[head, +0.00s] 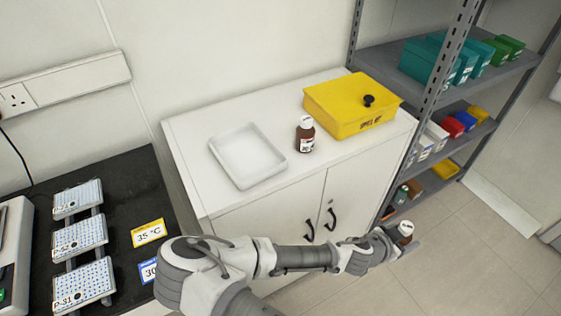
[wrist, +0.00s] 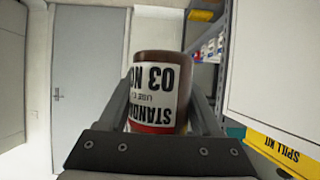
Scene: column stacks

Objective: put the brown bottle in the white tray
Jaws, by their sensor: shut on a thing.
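A brown bottle (wrist: 158,85) with a white, black and red label is between the fingers of my gripper (wrist: 165,110), which is shut on it. In the head view my gripper (head: 404,243) holds this bottle, its white cap showing, in front of the cabinet's right end, over the floor and apart from the tray. The white tray (head: 216,157) lies empty on the cabinet's left part. A second brown bottle (head: 305,138) with a white cap stands upright on the cabinet just right of the tray. The held bottle's lower part is hidden in the head view.
A yellow spill kit box (head: 350,105) with a black knob sits on the white cabinet (head: 190,128). A grey shelf rack (head: 440,85) with bins stands at right. A dark bench (head: 115,185) with labelled racks is at left. Floor at lower right is clear.

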